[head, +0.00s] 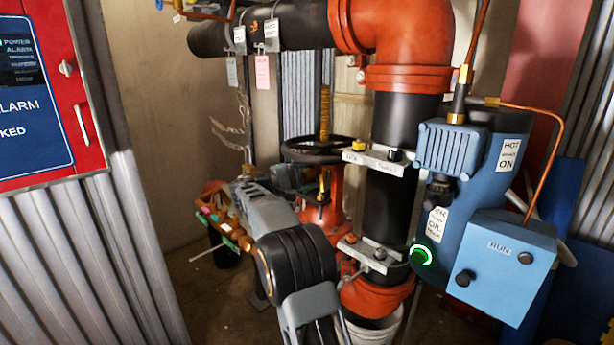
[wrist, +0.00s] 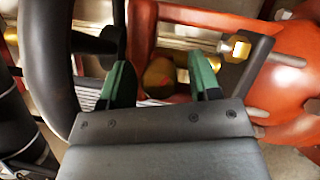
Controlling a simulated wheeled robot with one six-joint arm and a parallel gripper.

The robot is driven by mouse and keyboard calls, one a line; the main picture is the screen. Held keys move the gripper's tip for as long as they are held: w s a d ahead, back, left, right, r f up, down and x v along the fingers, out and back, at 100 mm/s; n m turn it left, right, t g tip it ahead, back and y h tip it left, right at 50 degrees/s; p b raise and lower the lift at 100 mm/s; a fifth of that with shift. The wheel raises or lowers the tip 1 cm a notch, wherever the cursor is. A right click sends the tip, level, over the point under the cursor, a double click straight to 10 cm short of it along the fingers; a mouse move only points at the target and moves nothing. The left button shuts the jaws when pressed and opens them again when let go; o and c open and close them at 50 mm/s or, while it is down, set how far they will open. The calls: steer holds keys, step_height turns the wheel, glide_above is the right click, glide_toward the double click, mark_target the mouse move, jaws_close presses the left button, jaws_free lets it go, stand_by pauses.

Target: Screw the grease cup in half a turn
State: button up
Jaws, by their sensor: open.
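A rounded brass piece (wrist: 159,78), which looks like the grease cup, shows between the fingers in the wrist view. It sits by the red valve body, and its lower part is hidden behind my gripper. My gripper (wrist: 160,62) is open, with one green-padded finger on each side of the brass piece and a visible gap on both sides. In the head view my arm reaches to the red valve (head: 322,212) under the black handwheel (head: 318,150). There the fingertips and the cup are hard to make out.
A second brass fitting (wrist: 237,46) lies right of my right finger. The handwheel rim (wrist: 48,70) curves close on the left in the wrist view. A blue box (head: 505,262) and black riser pipe (head: 388,210) stand right.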

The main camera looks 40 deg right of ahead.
steer(key=p+v, duration=0.3)
steer(key=v, duration=1)
steer(key=shift+a, duration=0.35)
